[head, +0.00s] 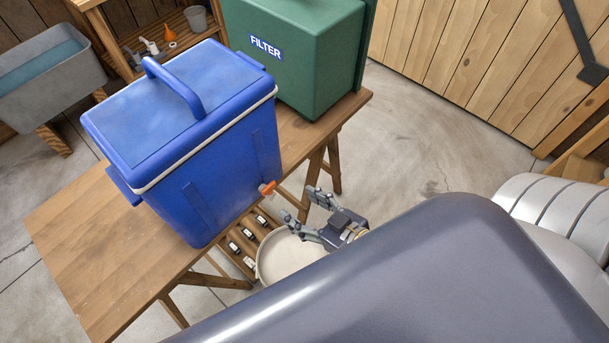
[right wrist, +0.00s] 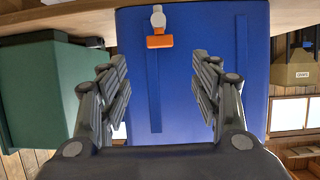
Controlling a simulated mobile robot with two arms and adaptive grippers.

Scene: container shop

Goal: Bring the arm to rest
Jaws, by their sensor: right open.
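My right gripper (head: 300,210) is open and empty beside the blue cooler (head: 205,190), at the front right edge of the wooden table (head: 70,255). In the right wrist view its two fingers (right wrist: 160,80) stand wide apart, with the blue cooler wall (right wrist: 200,60) beyond them. An orange tap (head: 267,188) on the cooler's side is just ahead of the fingertips. It shows above the gap between the fingers in the right wrist view (right wrist: 159,40), which looks upside down. The fingers are apart from the tap. My left gripper is out of view.
A pale round tub (head: 285,260) stands below the tap, partly hidden by my gripper and body. A green FILTER box (head: 300,60) stands behind the cooler. A grey sink (head: 45,75) and a shelf (head: 165,48) are at back left. Concrete floor (head: 430,140) is clear at right.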

